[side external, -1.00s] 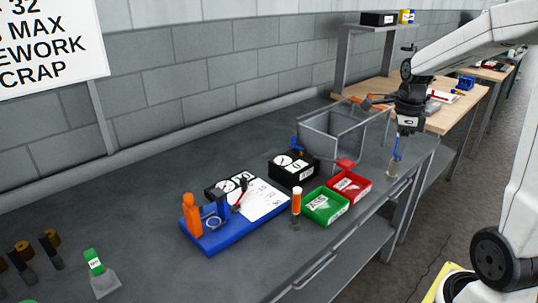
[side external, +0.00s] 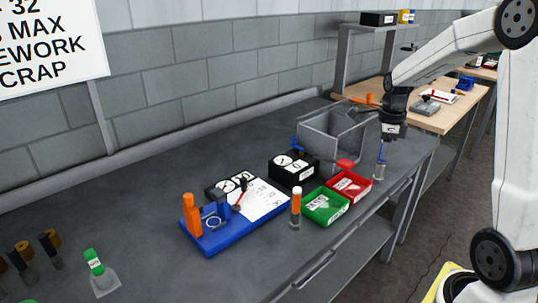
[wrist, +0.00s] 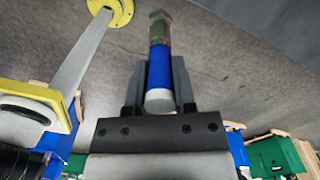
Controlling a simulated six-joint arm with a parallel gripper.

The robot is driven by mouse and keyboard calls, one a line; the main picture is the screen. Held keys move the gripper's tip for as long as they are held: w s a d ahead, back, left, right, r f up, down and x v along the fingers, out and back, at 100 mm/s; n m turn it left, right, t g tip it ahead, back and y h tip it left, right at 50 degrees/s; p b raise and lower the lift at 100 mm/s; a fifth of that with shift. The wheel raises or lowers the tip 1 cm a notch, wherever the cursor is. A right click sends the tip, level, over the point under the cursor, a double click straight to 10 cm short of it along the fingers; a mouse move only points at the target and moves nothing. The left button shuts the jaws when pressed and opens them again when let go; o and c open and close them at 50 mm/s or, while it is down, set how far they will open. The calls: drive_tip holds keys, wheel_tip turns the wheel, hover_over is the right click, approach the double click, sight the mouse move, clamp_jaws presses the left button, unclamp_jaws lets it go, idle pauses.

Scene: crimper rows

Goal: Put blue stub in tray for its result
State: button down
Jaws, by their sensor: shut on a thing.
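The blue stub (side external: 381,156) hangs roughly upright below my gripper (side external: 383,148), its grey metal end downward. In the wrist view the blue stub (wrist: 160,68) sits between the two dark fingers of my gripper (wrist: 160,82), which are shut on its blue sleeve. In the side view the stub is just right of the red tray (side external: 366,193); its exact height over the bench is hard to tell. The green tray (side external: 340,213) stands next to the red one, on its left, with a label that seems to read PASS. The red tray's label is too small to read.
A grey open bin (side external: 318,145) stands behind the trays. Black dial box (side external: 293,173) and blue fixture (side external: 235,236) with an orange handle lie left.

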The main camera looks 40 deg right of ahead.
drive_tip(key=w+d+f, duration=0.4)
drive_tip(key=w+f, duration=0.3)
drive_tip(key=shift+w, duration=0.15)
idle(0.3)
drive_tip(key=shift+w+d+f, duration=0.1)
drive_tip(key=shift+w+f, duration=0.1)
drive_tip(key=shift+f, duration=1.6)
drive_tip(key=shift+f, duration=0.15)
drive_tip(key=shift+c, duration=2.2)
unclamp_jaws()
